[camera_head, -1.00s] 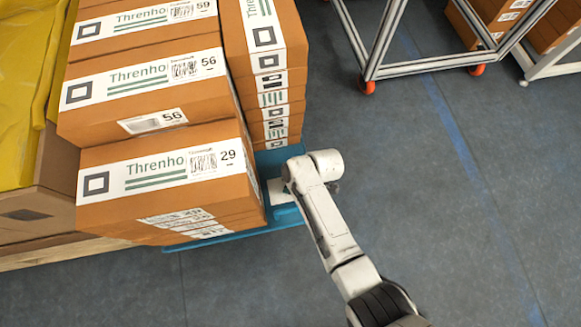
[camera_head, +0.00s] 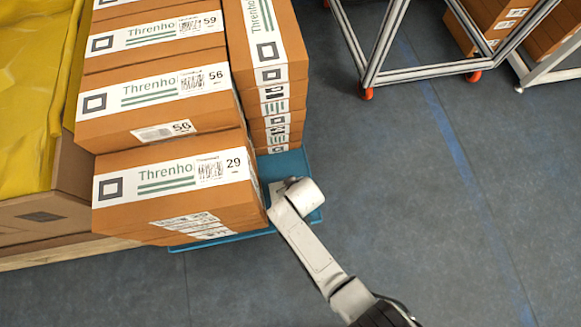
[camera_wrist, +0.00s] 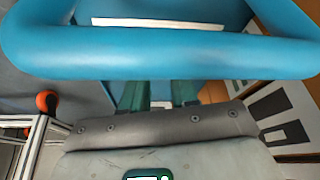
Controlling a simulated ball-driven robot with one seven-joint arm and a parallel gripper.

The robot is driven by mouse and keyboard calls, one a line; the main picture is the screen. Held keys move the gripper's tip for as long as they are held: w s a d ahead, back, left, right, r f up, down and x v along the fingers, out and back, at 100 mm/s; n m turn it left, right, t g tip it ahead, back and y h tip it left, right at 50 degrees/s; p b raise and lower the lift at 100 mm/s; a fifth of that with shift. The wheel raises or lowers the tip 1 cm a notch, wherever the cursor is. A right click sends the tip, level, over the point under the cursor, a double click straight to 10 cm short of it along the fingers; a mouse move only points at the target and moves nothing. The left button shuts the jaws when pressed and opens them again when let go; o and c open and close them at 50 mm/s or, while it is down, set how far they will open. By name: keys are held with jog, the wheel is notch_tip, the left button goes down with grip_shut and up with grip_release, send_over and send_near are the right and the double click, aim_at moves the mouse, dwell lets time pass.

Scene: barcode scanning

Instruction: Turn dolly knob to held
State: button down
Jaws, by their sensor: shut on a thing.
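The blue dolly (camera_head: 295,165) stands under stacked orange boxes, its near right corner partly behind my arm. In the wrist view, a thick blue bar (camera_wrist: 160,55) of the dolly crosses close to the camera. The teal fingers of my gripper (camera_wrist: 171,93) lie just below that bar in the picture, close together, and it covers their tips. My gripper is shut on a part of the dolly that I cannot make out. The knob cannot be told apart in either view. In the head view, my arm hides the gripper.
Orange boxes (camera_head: 180,172) are piled high on the dolly, close to my arm. A yellow-covered crate (camera_head: 45,195) stands at the left. A metal rack with orange casters (camera_head: 430,72) stands at the upper right. The floor (camera_head: 420,220) to the right is clear.

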jog(key=shift+m+h+b, duration=0.35)
jog(key=shift+m+h, duration=0.25)
jog(key=shift+m, duration=0.9)
jog(key=c, duration=0.9)
grip_release()
jog(key=shift+a, duration=0.1)
jog(key=shift+o, duration=0.2)
jog(key=p+v, duration=0.6)
jog(key=v, duration=0.5)
jog(key=shift+s, duration=0.15)
jog(key=shift+f, duration=0.2)
